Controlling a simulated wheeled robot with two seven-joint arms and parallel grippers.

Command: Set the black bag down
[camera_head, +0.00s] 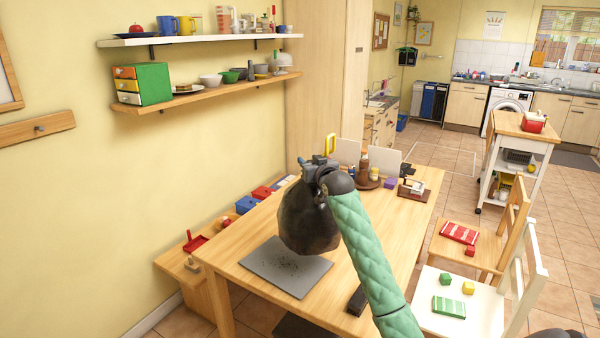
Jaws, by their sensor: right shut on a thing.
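The green-sleeved arm comes up from the lower right. The bag hides part of the table and the mat's back edge. I cannot tell exactly how far its bottom is above the surface. My left gripper is not in view.
The dark-speckled grey mat (285,275) lies on the table's near left. A brown bottle (364,165) and small items stand at the back. A dark block (357,300) lies near the front right. Chairs (470,305) stand right; a wall shelf (205,90) hangs left.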

